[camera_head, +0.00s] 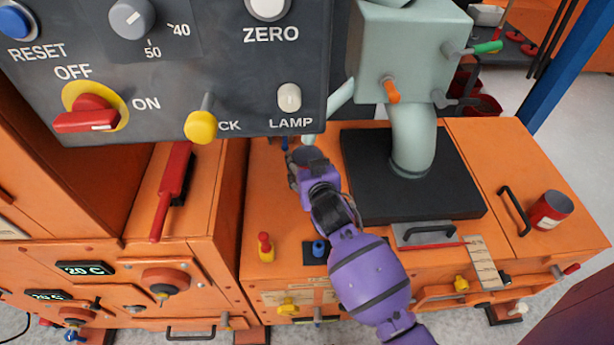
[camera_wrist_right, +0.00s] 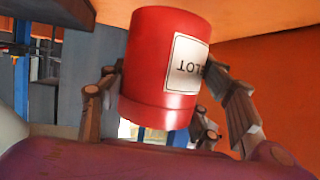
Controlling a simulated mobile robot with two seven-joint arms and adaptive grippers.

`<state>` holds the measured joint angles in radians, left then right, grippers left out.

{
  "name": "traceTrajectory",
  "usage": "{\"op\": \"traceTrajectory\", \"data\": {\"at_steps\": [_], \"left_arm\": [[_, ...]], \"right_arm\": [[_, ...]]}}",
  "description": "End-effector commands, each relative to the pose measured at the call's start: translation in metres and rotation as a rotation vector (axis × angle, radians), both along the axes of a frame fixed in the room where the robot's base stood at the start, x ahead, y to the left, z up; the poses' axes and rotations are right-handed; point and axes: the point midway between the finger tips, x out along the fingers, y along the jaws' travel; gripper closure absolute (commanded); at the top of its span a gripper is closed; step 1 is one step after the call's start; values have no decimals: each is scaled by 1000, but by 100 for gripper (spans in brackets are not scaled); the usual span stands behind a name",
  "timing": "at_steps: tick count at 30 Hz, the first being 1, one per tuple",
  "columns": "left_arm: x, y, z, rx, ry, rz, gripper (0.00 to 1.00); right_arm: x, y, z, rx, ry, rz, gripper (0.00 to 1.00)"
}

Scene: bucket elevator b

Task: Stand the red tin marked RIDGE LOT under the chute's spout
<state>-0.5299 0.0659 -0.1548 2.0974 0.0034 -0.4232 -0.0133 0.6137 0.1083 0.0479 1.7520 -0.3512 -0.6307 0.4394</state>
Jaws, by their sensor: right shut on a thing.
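My right gripper (camera_head: 308,166) is left of the chute, below the control panel's lower edge. In the wrist view its fingers (camera_wrist_right: 168,108) are shut on the sides of a red tin (camera_wrist_right: 160,55). The tin's white label shows "LOT" upside down in that view; the rest of the lettering is hidden. In the head view the held tin is mostly hidden by the gripper. The chute's grey-green spout (camera_head: 413,140) comes down over a black plate (camera_head: 370,185), right of the gripper. My left gripper is not in view.
Another red tin (camera_head: 550,210) with a pale label stands on the orange top at the right, beside a black handle (camera_head: 514,210). The dark control panel (camera_head: 225,75) hangs close above my right gripper. A yellow-and-red knob (camera_head: 265,247) stands in front, left of my arm.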

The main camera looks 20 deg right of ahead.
Motion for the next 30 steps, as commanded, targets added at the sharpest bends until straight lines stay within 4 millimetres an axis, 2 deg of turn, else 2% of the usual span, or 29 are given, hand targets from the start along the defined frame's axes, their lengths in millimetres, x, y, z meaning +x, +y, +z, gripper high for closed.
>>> {"op": "traceTrajectory", "data": {"at_steps": [8,13,25,26,30], "left_arm": [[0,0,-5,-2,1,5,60],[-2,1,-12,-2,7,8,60],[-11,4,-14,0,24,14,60],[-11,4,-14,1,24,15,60],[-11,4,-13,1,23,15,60]], "right_arm": [[1,0,-21,0,-5,1,72],[0,0,-45,-1,-3,1,72],[1,1,-50,1,-7,1,72],[0,0,-50,0,-6,2,40],[0,1,-49,0,-7,2,23]]}}
